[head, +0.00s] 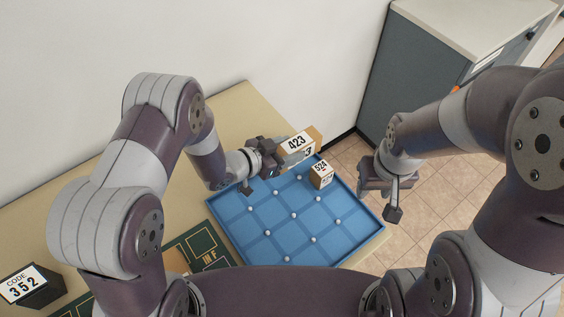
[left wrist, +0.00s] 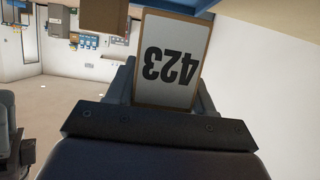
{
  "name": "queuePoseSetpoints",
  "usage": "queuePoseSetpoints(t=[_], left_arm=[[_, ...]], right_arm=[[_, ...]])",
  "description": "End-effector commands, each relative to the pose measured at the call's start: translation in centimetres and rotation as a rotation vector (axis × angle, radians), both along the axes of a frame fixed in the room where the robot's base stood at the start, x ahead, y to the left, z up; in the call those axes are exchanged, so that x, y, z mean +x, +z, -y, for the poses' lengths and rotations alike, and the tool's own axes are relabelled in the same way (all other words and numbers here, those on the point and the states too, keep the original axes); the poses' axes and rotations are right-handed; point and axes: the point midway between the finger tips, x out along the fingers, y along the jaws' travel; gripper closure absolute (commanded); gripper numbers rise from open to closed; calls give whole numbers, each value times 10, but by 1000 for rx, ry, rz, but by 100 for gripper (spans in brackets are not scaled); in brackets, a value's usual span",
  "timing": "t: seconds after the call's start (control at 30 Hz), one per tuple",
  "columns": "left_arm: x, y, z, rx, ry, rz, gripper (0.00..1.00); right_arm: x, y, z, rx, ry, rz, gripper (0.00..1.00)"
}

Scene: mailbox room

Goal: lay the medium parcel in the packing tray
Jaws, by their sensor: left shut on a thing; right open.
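A box labelled 423 (head: 297,143) is held by my left gripper (head: 277,158) above the far edge of the blue tray (head: 345,245). The same box fills the middle of the left wrist view (left wrist: 168,60), between the fingers of the left gripper (left wrist: 165,95), with its label upside down. A smaller box labelled 524 (head: 321,174) sits in the tray near its far right corner. My right gripper (head: 388,198) is open and empty, right of the tray over the floor. The underside of the held box is hidden.
The tray has a grid of low dividers with white knobs and lies on a beige table (head: 232,105). A green mat (head: 205,250) lies left of it. A dark block reading CODE 352 (head: 24,286) stands at the lower left. A grey cabinet (head: 420,75) stands behind right.

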Motion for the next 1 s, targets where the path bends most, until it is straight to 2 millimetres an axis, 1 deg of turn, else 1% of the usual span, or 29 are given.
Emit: queuePoseSetpoints(t=[0.03, 0.1, 0.17, 0.3, 0.33, 0.37, 0.47, 0.57, 0.7, 0.73, 0.8, 1.0], left_arm=[[0, -5, -7, -1, 3, 2, 87], [-1, -8, -12, -1, 1, 2, 87], [-2, -15, -13, -1, 0, 2, 87], [-2, -46, -13, -1, -1, 2, 87], [-2, -51, -13, -1, -1, 2, 87], [-2, -53, -13, -1, -1, 2, 87], [-2, -47, -13, -1, -1, 3, 87], [-2, -47, -13, -1, -1, 3, 87], [-2, -51, -13, -1, 0, 2, 87], [-2, -50, -13, 0, -1, 1, 41], [-2, -50, -13, 0, -1, 1, 22], [-2, -50, -13, 0, 0, 1, 22]], right_arm=[[0, -5, 0, 0, 0, 0, 57], [0, -6, 0, 0, 0, 0, 57], [0, -12, 0, 0, 0, 0, 57], [0, -40, 0, 0, 0, 0, 57], [0, -44, 0, 0, 0, 0, 57], [0, -46, 0, 0, 0, 0, 57], [0, -41, 0, 0, 0, 0, 57], [0, -40, 0, 0, 0, 1, 57], [0, -43, 0, 0, 0, 1, 57], [0, -43, 0, 0, 0, 0, 57], [0, -42, 0, 0, 0, 0, 57], [0, -42, 0, 0, 0, 0, 57]])
